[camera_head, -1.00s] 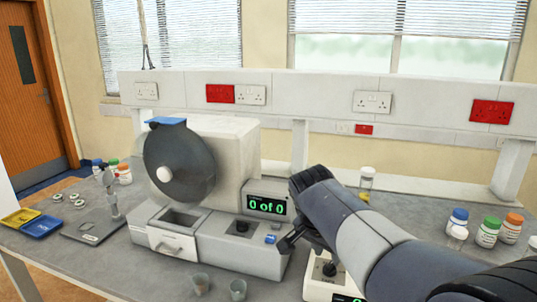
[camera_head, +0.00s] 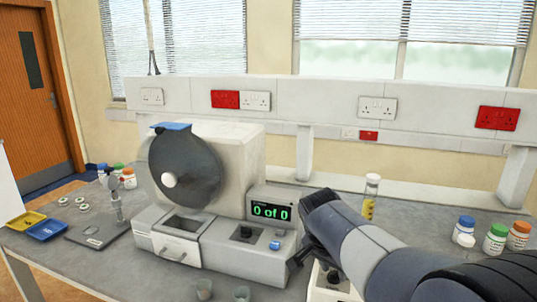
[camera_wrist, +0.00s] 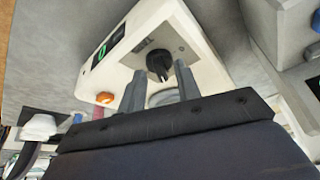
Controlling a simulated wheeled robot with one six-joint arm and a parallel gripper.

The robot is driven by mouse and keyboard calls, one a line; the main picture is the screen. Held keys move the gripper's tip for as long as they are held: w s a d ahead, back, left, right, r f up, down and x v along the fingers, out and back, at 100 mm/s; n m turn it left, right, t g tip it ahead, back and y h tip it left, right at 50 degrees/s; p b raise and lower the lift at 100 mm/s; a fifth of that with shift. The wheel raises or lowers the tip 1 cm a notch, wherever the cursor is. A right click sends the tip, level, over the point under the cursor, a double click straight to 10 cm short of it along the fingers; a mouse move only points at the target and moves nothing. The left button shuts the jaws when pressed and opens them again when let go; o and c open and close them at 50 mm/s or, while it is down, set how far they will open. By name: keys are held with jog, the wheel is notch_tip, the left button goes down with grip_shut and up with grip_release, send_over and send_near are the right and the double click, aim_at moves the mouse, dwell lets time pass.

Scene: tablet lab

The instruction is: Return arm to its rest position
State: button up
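My arm reaches in from the right in the head view. My gripper (camera_head: 297,258) hangs low beside the right end of the tablet machine (camera_head: 230,245), partly hidden by my own wrist. In the wrist view my gripper (camera_wrist: 160,88) has its two fingers apart. A round grey part (camera_wrist: 163,97) shows between and beyond the fingers; I see no held thing. A white device (camera_wrist: 205,62) with a black knob (camera_wrist: 159,64) and an orange button (camera_wrist: 105,98) lies just ahead of the fingertips. Its head-view image (camera_head: 322,290) is mostly covered by my arm.
A capped vial (camera_head: 369,205) stands behind my arm. Several bottles, including a green-capped one (camera_head: 495,240), stand at the right. Two small cups, one here (camera_head: 241,294), are at the front. Yellow (camera_head: 26,221) and blue (camera_head: 47,231) trays lie left. A socket rail (camera_head: 310,105) runs behind.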

jog(key=v, duration=1)
jog(key=x, duration=1)
jog(key=shift+f, duration=0.2)
jog(key=shift+r+n, duration=0.2)
jog(key=shift+n, duration=0.1)
jog(key=shift+s+d+n+y, duration=0.1)
jog(key=shift+n+y, duration=0.2)
jog(key=shift+n, duration=0.4)
jog(key=shift+d+n+t+y, duration=0.1)
jog(key=shift+n+t+y, duration=0.25)
jog(key=shift+n, duration=0.6)
jog(key=shift+d+n+t+y, duration=0.15)
jog(key=shift+n+y, duration=0.3)
jog(key=shift+n, duration=0.5)
jog(key=shift+d+n+y+b, duration=0.15)
jog(key=shift+n+y, duration=0.45)
jog(key=shift+n, duration=0.95)
jog(key=shift+d+n+y+b, duration=0.15)
jog(key=shift+n+y, duration=0.45)
jog(key=shift+n, duration=0.95)
jog(key=n+g+y, duration=0.1)
jog(key=n, duration=0.3)
jog(key=shift+d, duration=0.1)
jog(key=n, duration=0.1)
jog(key=n+y, duration=0.1)
jog(key=n, duration=0.2)
jog(key=shift+w+d+g, duration=0.1)
jog(key=shift+w+g, duration=0.15)
jog(key=shift+g, duration=0.15)
jog(key=shift+v, duration=0.8)
